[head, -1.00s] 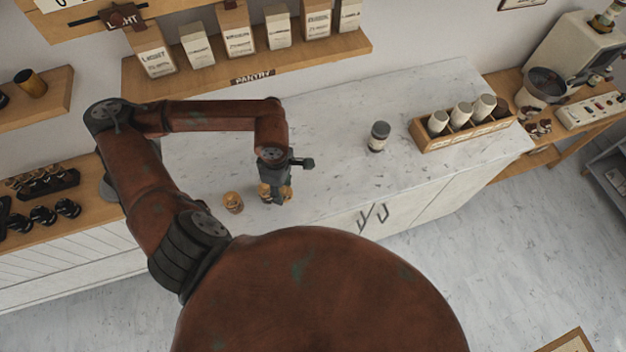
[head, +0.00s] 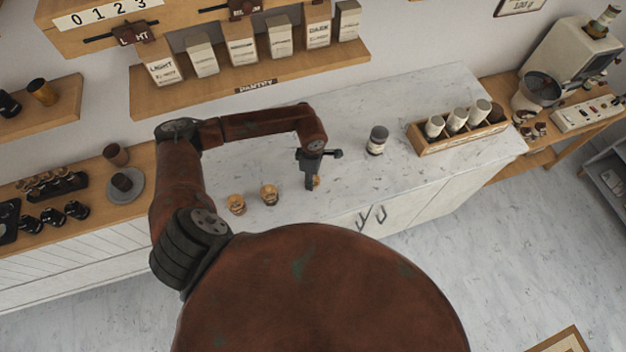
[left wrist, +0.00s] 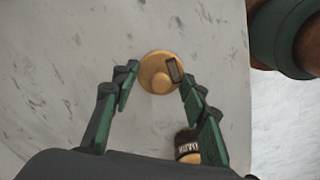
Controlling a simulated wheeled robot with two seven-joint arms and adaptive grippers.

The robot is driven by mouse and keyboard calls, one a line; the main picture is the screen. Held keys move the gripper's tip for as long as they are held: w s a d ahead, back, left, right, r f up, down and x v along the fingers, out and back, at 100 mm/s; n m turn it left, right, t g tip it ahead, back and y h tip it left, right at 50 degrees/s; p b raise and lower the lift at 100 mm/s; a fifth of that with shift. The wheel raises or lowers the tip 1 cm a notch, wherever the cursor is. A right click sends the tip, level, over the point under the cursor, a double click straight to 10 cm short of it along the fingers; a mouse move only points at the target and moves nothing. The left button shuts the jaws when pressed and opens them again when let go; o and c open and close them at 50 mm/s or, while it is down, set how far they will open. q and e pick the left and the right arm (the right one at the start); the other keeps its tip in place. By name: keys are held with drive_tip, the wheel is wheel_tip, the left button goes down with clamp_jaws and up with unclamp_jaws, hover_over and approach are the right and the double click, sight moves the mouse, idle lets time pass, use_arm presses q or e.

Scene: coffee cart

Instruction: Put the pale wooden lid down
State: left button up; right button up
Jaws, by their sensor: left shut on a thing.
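The pale wooden lid (left wrist: 158,74) is round with a small knob, between the fingertips of my left gripper (left wrist: 150,80) in the left wrist view. In the head view my left gripper (head: 311,184) points down at the white marble counter (head: 345,180), with a small sliver of the lid (head: 317,181) showing beside the fingers. The gripper is shut on the lid. I cannot tell whether the lid touches the counter. My right gripper is not in view.
Two small amber jars (head: 236,204) (head: 269,194) stand left of the gripper. A labelled jar (left wrist: 187,146) shows low in the left wrist view. A dark-topped canister (head: 377,140) stands to the right, before a wooden crate (head: 452,148) of canisters.

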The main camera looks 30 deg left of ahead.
use_arm(q)
wheel_tip(320, 180, down, 3)
drive_tip(key=shift+w+f+p, duration=0.1)
drive_tip(key=shift+p, duration=0.7)
drive_tip(key=shift+f, duration=0.1)
drive_tip(key=shift+f, duration=0.1)
drive_tip(key=shift+f+b, duration=0.1)
drive_tip(key=shift+b, duration=0.2)
drive_tip(key=o, duration=0.9)
drive_tip(key=shift+o, duration=0.2)
